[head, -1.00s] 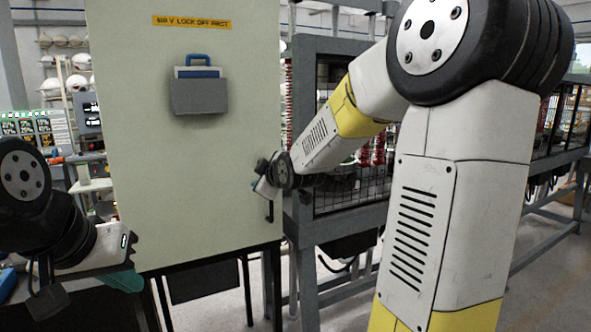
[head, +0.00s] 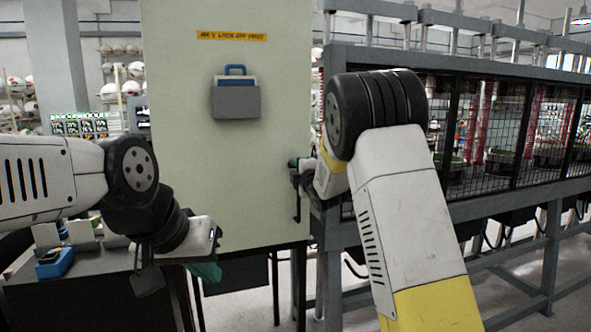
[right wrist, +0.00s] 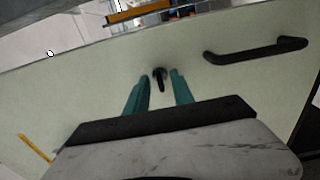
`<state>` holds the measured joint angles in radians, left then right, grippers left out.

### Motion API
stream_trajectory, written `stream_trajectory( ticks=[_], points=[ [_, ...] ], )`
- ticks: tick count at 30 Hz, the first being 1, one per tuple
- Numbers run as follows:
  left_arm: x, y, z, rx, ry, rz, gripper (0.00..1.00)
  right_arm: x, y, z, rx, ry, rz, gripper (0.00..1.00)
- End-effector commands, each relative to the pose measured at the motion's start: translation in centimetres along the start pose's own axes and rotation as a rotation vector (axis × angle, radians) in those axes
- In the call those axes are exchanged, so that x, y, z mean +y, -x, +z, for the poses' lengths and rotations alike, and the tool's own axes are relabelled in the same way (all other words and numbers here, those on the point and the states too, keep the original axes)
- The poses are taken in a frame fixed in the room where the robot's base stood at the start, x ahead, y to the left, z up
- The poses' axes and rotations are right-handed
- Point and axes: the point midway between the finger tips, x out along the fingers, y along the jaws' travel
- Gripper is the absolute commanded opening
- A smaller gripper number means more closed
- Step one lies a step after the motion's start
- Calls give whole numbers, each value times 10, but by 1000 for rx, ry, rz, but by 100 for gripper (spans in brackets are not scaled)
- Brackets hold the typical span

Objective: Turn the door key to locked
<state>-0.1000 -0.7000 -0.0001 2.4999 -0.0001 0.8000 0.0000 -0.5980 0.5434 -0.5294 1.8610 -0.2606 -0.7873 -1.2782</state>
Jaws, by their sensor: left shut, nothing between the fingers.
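The pale green cabinet door (head: 235,165) stands upright in the middle of the head view. In the right wrist view a small dark key (right wrist: 160,78) sticks out from the door face. A black bar handle (right wrist: 258,49) is to the right of it. My right gripper (right wrist: 160,85) has its two teal fingers apart, with the key showing between their tips; I cannot tell whether they touch it. In the head view my right gripper (head: 295,163) is at the door's right edge, mostly hidden. My left gripper (head: 207,272) is shut and empty, low in front of the door.
A grey document holder (head: 236,102) and a yellow label (head: 231,36) are on the door. A caged machine frame (head: 480,130) stands to the right. A dark bench with a blue box (head: 55,263) is at lower left.

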Motion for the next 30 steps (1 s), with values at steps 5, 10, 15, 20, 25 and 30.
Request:
stream_trajectory(
  ticks=[5, 10, 15, 20, 25, 30],
  points=[
    [0, 0, 0, 0, 0, 0, 0, 0, -7, 0, 0, 0, -1, 29],
    [0, 0, 0, 0, 0, 0, 0, 0, -7, 0, 0, -1, -1, 29],
    [0, 0, 0, 0, 0, 0, 0, 0, -7, 0, 0, -1, -1, 0],
    [0, 0, 0, 0, 0, 0, 0, 0, -7, 0, 0, -1, -1, 0],
    [0, 0, 0, 0, 0, 0, 0, 0, -7, 0, 0, -8, -1, 0],
    [0, 0, 0, 0, 0, 0, 0, 0, -7, 0, 1, -52, 0, 0]
  ],
)
